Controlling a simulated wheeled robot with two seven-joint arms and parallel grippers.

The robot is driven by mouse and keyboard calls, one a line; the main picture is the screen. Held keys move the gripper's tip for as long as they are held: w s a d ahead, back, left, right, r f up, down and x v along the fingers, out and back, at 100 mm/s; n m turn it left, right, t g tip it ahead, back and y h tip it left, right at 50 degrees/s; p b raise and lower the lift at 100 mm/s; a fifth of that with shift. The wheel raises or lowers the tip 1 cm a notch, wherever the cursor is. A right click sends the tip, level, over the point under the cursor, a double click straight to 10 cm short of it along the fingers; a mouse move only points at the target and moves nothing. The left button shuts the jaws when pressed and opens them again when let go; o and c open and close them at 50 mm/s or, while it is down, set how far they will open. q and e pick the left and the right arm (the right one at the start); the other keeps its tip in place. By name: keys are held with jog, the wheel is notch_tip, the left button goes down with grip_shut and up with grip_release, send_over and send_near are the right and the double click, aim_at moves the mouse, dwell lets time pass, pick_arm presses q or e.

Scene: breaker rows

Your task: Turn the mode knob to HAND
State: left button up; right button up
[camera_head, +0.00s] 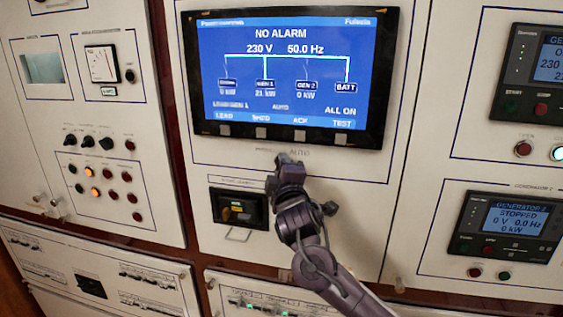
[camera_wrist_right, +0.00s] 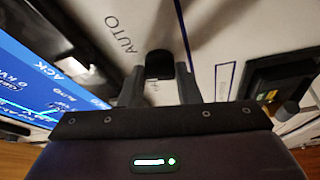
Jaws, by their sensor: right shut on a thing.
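The mode knob (camera_wrist_right: 159,64) is a small black knob on the cream panel. It shows in the right wrist view between the fingertips of my right gripper (camera_wrist_right: 159,82), which is shut on it. An AUTO label (camera_wrist_right: 121,36) is printed on the panel beside the knob. In the head view my right gripper (camera_head: 288,163) is at the panel just below the large screen and covers the knob. The AUTO label shows there just right of the gripper's tip. Which way the knob points cannot be told, and no HAND label is readable. My left gripper is not in view.
The large blue screen (camera_head: 285,65) reads NO ALARM, above the gripper. A black breaker-like unit (camera_head: 240,208) sits close to its left. Small knobs and lamps (camera_head: 103,172) are at the far left. The generator 2 display (camera_head: 510,225) is at the right.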

jog(key=shift+r+n+g+h+p, duration=0.1)
jog(key=shift+n+g+h+p, duration=0.15)
jog(key=shift+n+g+p, duration=0.75)
jog(key=shift+r+n+g+h+p, duration=0.1)
jog(key=shift+n+g+h+p, duration=0.1)
jog(key=shift+n, duration=1.6)
jog(key=shift+r+n+g+h+p, duration=0.1)
jog(key=shift+n+g+h+p, duration=0.3)
jog(key=shift+n, duration=1)
jog(key=shift+a, duration=0.1)
jog(key=o, duration=1)
jog(key=shift+c, duration=0.2)
jog(key=shift+s, duration=0.1)
